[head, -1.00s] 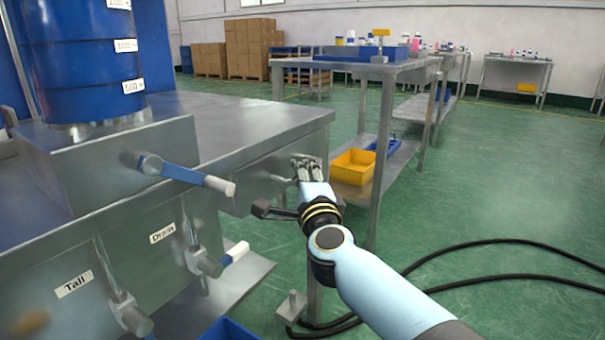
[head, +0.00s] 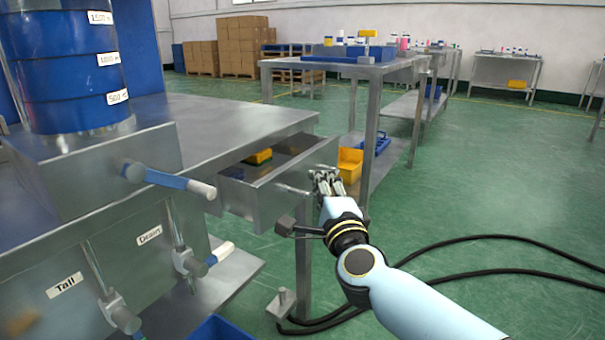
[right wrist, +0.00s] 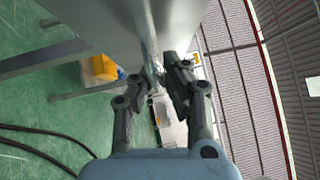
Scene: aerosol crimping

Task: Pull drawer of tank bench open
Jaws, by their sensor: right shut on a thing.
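The metal tank bench (head: 215,125) stands at the left, with its drawer (head: 290,185) pulled partly out of the side under the top. A yellow item with a dark green part (head: 259,157) lies inside the drawer. My right gripper (head: 326,180) is at the drawer's front face, shut on its handle. In the right wrist view the fingers (right wrist: 153,85) close around the thin metal handle (right wrist: 150,48) below the drawer front. The fingers hide part of the handle. My left gripper is not in view.
Another metal table (head: 350,70) with a yellow bin (head: 350,163) stands behind. Black hoses (head: 470,245) lie on the green floor. The floor to the right is otherwise clear.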

